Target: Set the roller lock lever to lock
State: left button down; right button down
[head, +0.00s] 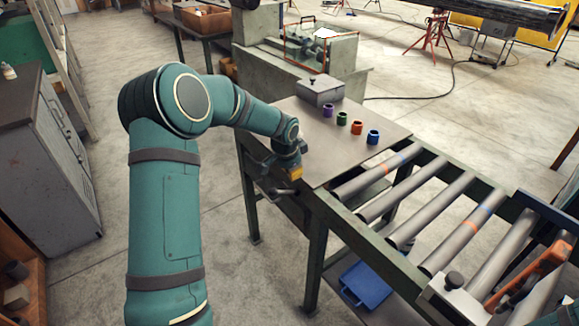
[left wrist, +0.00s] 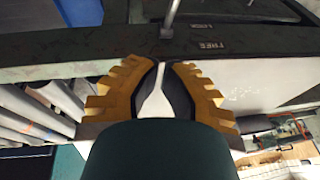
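The lock lever, a thin grey metal rod (left wrist: 171,15), shows at the top of the left wrist view by a dark beam. Labels LOCK (left wrist: 200,26) and FREE (left wrist: 211,46) are on the beam, to the right of the rod's lower end. In the head view the lever (head: 279,192) is a small bar at the table's near left corner. My left gripper (left wrist: 164,64), with yellow fingers, has its tips drawn together just below the rod's lower end; contact cannot be told. It also shows in the head view (head: 291,173), just above the lever.
The roller conveyor (head: 407,227) runs right from the table (head: 310,145). Small coloured rings (head: 343,118) and a grey box (head: 319,90) sit on the table. A blue bin (head: 366,283) is underneath.

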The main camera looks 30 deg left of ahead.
aim_at(284, 191)
pick_arm(q)
notch_tip(284, 191, down, 7)
jog(key=a, duration=0.1)
jog(key=shift+a+f+b, duration=0.2)
jog(key=shift+a+b, duration=0.1)
jog(key=shift+b, duration=0.1)
jog(key=shift+s, duration=0.15)
jog(key=shift+s+a+f+t+b, duration=0.1)
jog(key=shift+s+f+t+b, duration=0.05)
jog(key=shift+t+b, duration=0.25)
